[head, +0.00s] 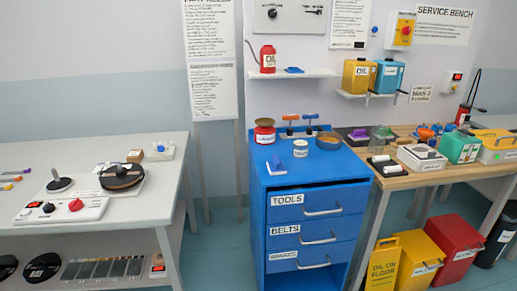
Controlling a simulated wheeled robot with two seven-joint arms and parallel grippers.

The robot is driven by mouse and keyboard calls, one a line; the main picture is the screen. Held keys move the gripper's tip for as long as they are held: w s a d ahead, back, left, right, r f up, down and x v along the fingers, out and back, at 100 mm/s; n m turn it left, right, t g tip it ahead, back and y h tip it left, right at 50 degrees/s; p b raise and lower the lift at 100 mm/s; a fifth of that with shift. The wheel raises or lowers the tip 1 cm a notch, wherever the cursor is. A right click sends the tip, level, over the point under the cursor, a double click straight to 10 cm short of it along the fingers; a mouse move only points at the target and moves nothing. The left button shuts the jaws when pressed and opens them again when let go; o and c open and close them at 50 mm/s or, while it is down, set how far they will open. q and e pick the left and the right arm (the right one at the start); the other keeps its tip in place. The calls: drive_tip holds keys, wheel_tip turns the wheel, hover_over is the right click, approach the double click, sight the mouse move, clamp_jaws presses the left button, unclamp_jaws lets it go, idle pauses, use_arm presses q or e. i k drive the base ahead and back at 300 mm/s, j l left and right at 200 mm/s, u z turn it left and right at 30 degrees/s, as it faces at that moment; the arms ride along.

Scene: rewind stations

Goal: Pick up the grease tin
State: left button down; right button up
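Two tins that could be the grease tin stand on top of the blue drawer cabinet (315,170). One is a round red tin (264,136) with a pale label and a dull gold top, at the back left. Neither of my grippers is in view.
Orange-and-blue tools (289,127) and a small blue item (301,148) share the cabinet top. A wooden bench (401,183) adjoins on the right. A white table (111,226) stands left, with floor space between. A yellow sign (383,265) and bins stand right.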

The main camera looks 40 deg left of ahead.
sight(299, 146)
drive_tip(key=u, duration=1.15)
drive_tip(key=i+j+z, duration=0.15)
drive_tip(key=i, duration=0.3)
drive_tip(key=l, duration=0.1)
